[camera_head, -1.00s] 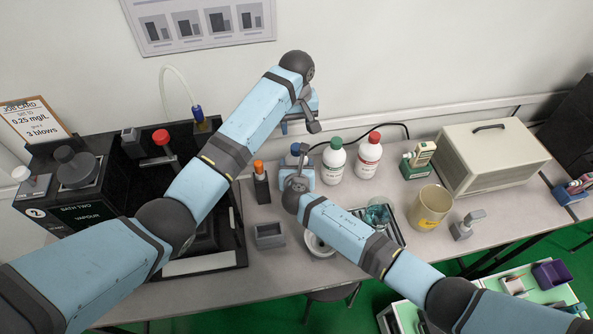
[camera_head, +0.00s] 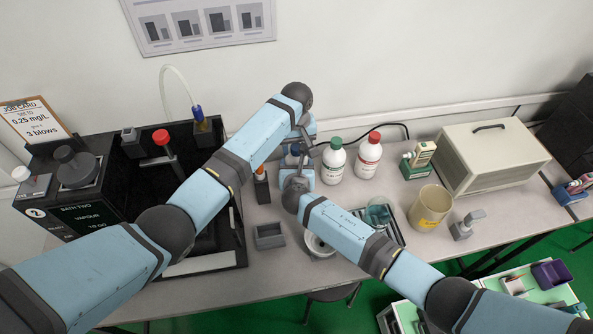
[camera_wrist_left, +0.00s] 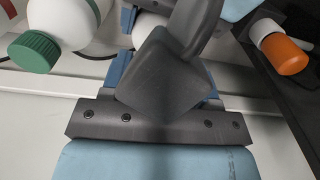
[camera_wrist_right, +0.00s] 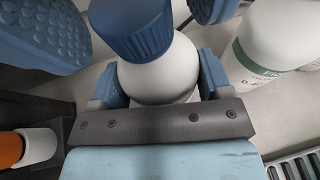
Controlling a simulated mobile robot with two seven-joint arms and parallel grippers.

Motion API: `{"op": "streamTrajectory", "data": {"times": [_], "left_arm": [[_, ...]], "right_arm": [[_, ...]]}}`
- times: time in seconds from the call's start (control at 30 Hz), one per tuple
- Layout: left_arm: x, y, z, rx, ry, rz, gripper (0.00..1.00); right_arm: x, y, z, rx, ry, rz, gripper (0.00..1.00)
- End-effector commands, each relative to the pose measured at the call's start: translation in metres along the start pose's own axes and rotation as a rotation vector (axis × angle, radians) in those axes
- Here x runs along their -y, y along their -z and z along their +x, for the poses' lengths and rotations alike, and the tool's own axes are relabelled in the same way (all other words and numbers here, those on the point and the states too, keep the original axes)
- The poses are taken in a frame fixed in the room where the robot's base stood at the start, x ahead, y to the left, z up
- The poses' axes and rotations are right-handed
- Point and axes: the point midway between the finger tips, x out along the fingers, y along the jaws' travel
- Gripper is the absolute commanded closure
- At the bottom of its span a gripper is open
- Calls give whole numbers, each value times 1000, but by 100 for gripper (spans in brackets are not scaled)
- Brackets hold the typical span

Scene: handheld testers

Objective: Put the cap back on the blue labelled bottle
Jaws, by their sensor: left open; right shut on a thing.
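The white bottle (camera_wrist_right: 160,80) has a blue cap (camera_wrist_right: 135,30) on its top in the right wrist view; I cannot tell how tightly it sits. Its label is hidden. In the head view the blue cap (camera_head: 292,152) shows between my two arms. My right gripper (camera_head: 297,178) is shut on the bottle's body, one finger at each side. My left gripper (camera_head: 306,132) is open just above. Its textured blue pads show apart at the top of the right wrist view, around the cap's level. In the left wrist view a dark grey part hides most of the space between its fingers.
A green-capped bottle (camera_head: 334,160) and a red-capped bottle (camera_head: 368,155) stand close on the right. An orange-capped item (camera_head: 261,185) stands close on the left. A small grey tray (camera_head: 269,236) and a beige jar (camera_head: 431,207) stand nearer the front.

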Motion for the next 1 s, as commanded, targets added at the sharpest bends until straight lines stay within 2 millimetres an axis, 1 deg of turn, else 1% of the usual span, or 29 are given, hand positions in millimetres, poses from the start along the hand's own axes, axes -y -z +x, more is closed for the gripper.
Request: {"op": "streamTrajectory", "data": {"times": [0.03,0.07,0.1,0.17,0.2,0.23,0.27,0.4,0.47,0.6,0.7,0.97,1.0], "left_arm": [[0,0,0,0,0,0,45],[0,0,0,0,0,0,52],[0,0,0,0,0,0,61],[0,0,0,0,0,0,75],[0,0,0,0,0,0,84],[0,0,0,0,0,0,91],[0,0,0,0,0,0,95],[0,0,0,0,0,2,95],[0,0,-1,-1,0,32,95],[0,1,-1,-2,1,195,95],[0,0,-1,-1,0,277,95],[0,0,-1,-1,-1,293,95],[0,0,-1,-1,-1,293,62]], "right_arm": [[0,0,0,0,0,0,94],[0,0,0,0,0,0,94],[0,0,0,0,0,0,94],[0,0,0,0,0,0,94],[0,0,0,0,0,0,94],[0,0,0,0,0,0,94],[0,0,0,0,0,0,94],[0,0,0,0,0,0,94],[0,0,0,0,0,0,94],[0,0,0,0,0,0,94],[0,0,0,0,0,0,94],[0,0,0,0,0,0,94],[0,0,0,0,0,0,94]]}}
